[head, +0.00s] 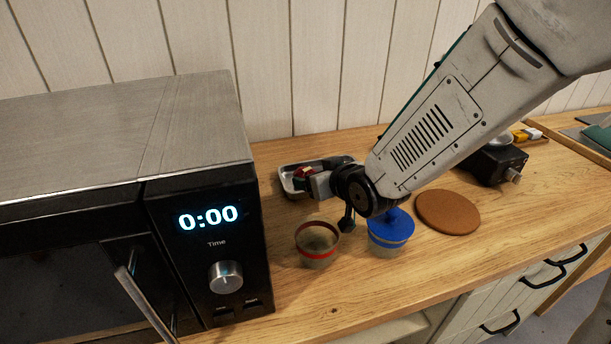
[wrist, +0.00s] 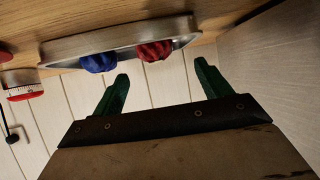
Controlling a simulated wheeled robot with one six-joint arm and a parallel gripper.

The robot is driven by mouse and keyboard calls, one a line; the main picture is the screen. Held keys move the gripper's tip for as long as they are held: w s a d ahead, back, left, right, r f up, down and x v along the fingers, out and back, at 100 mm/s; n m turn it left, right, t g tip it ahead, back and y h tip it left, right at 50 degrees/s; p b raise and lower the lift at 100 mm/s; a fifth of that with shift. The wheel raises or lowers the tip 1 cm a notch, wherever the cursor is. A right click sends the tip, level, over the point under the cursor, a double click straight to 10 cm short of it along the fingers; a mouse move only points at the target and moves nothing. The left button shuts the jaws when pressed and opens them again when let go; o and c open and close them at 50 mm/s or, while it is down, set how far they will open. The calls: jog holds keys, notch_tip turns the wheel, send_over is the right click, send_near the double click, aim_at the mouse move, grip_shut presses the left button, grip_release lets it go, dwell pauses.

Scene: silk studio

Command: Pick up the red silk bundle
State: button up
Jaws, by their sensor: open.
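The red silk bundle (wrist: 155,50) lies in a shallow metal tray (wrist: 68,49), beside a blue bundle (wrist: 98,62) on its left in the wrist view. My gripper (wrist: 162,69) is open and empty, its two green fingers pointing toward the tray. The red bundle appears between the fingertips in the picture, a little beyond them; I see no contact. In the head view, a bit of red (head: 303,175) shows in the tray (head: 287,182) against the back wall, and my wrist hides most of the tray and the gripper.
A microwave (head: 205,215) stands close on the left. In front of my wrist are a red-striped cup (head: 318,258) and a blue-lidded cup (head: 389,240). A brown round mat (head: 448,212) and a black device (head: 492,163) lie to the right. The wooden counter's front strip is clear.

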aim_at(308, 171)
jog(key=x, duration=0.7)
jog(key=shift+w+d+f, duration=0.25)
jog(key=shift+d, duration=0.05)
jog(key=c, duration=1.1)
